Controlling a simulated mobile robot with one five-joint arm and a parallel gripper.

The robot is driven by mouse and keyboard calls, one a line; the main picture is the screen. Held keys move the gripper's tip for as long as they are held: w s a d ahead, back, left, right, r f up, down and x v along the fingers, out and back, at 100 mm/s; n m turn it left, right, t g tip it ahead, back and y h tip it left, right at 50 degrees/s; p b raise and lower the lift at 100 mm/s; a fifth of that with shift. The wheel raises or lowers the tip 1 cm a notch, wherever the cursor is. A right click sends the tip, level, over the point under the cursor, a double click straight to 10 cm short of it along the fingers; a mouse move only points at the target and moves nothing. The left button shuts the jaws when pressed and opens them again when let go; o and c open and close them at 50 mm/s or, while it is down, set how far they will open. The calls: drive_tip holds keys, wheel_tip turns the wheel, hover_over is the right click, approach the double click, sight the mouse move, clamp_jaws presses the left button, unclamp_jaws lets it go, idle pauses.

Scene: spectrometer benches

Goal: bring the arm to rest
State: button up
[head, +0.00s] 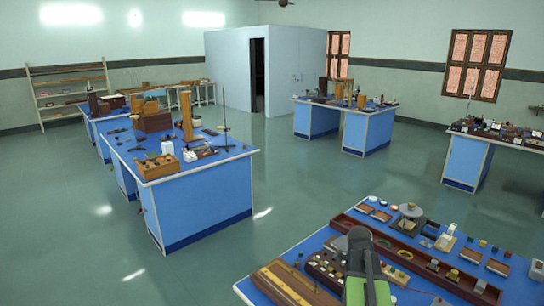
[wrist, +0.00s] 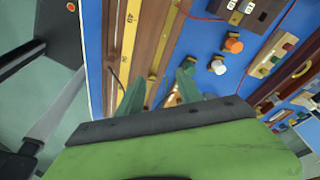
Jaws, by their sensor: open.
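My gripper (wrist: 161,78) shows in the wrist view with its two green fingers spread apart and nothing held between them. It is over a blue-topped bench. Long wooden bars with scale markings (wrist: 128,40) lie beyond the fingers on the left. A small brass-coloured part shows between the fingers, apparently on the bench below; I cannot tell what it is. In the head view my grey and green arm reaches over the near blue bench (head: 312,243) at the lower right, and the fingers cannot be made out there.
The near bench holds a long wooden tray (head: 395,256), a dark block with knobs (head: 325,266) and a wooden bar (head: 290,284). In the wrist view an orange-topped knob (wrist: 233,45) and a white one (wrist: 218,66) stand to the right. Open green floor (head: 290,190) lies between the benches.

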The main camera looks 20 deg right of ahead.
drive_tip(key=w+a+f+n+t+y+b, duration=0.1)
drive_tip(key=w+a+n, duration=0.2)
drive_tip(key=a+n, duration=1)
drive_tip(key=w+a+f+n+y+b, duration=0.1)
drive_tip(key=w+a+n, duration=0.3)
drive_tip(key=a+n, duration=0.8)
drive_tip(key=a+f, duration=0.1)
drive_tip(key=a, duration=1)
drive_tip(key=shift+w+a+f+n+t, duration=0.15)
drive_tip(key=shift+w+a+n+t, duration=0.05)
drive_tip(key=shift+a+n+t, duration=0.2)
